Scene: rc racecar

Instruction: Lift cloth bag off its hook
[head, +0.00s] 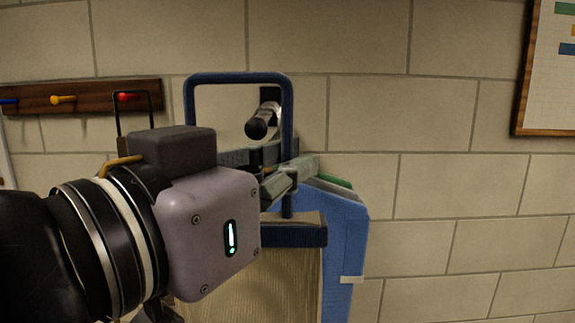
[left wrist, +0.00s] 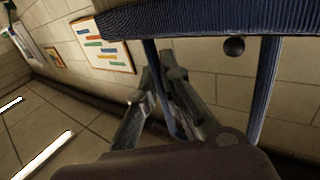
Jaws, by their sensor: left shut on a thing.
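The cloth bag (head: 290,285) is tan with dark blue trim and hangs upright in the head view. Its stiff blue handle loop (head: 240,77) rises above it; the loop also shows in the left wrist view (left wrist: 210,20). The dark round-tipped hook (head: 259,122) shows through the loop, below its top; its tip appears in the left wrist view (left wrist: 234,46). The loop's top looks apart from the hook. My left gripper (head: 288,178) is shut on the right side strap of the loop; its fingers (left wrist: 165,92) are around that strap. Its housing hides part of the bag.
A blue item (head: 346,230) with green and grey edges is behind the bag at right. A wooden peg rail (head: 85,97) with coloured pegs is on the left wall. A framed board (head: 545,75) is at upper right. The wall between is bare.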

